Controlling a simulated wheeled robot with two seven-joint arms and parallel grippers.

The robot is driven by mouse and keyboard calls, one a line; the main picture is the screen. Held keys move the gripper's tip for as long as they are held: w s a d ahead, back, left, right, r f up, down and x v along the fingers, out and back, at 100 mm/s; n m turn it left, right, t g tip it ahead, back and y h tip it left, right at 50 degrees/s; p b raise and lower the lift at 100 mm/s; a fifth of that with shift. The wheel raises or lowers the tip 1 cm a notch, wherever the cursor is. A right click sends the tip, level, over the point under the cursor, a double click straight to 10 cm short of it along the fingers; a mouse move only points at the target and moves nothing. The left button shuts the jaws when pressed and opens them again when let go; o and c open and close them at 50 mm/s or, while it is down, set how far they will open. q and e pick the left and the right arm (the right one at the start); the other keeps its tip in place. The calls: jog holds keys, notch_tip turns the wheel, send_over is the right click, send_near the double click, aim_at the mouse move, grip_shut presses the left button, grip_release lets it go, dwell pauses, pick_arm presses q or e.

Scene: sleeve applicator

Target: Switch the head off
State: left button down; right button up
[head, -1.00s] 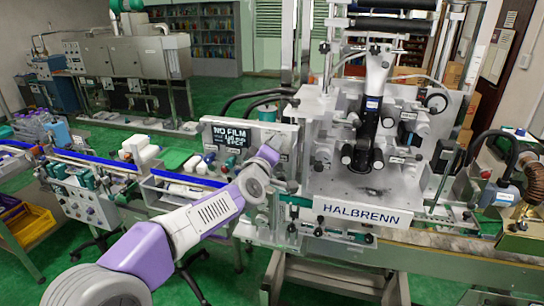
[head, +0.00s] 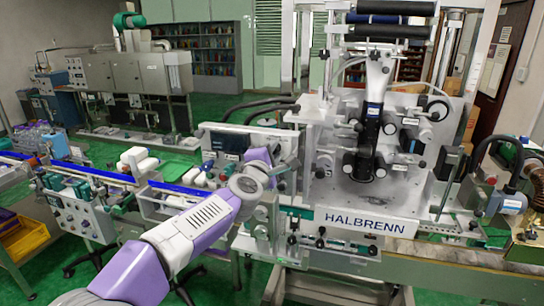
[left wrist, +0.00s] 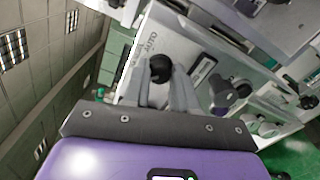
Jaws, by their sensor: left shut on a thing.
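The sleeve applicator (head: 365,222) with its HALBRENN plate fills the right of the head view. Its grey control box (head: 205,130) carries a display (head: 231,143), which is dark with no bright text showing. My left gripper (head: 290,170) is at the box's right end, partly hidden by my wrist. In the left wrist view, the left gripper (left wrist: 163,78) is shut on a black knob (left wrist: 160,67) on a pale panel (left wrist: 150,42) lettered AUTO. The knob's exact pointing is hard to read. My right gripper is not in view.
A conveyor (head: 90,172) with blue rails runs leftward, bearing white items. Black hoses (head: 262,107) arch behind the control box. A second black knob (left wrist: 307,102) shows right of the left gripper.

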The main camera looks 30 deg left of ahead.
pick_arm(q)
jog(key=shift+n, duration=0.5)
jog(key=c, duration=0.9)
grip_release()
jog(key=v, duration=0.7)
jog(key=shift+s, duration=0.3)
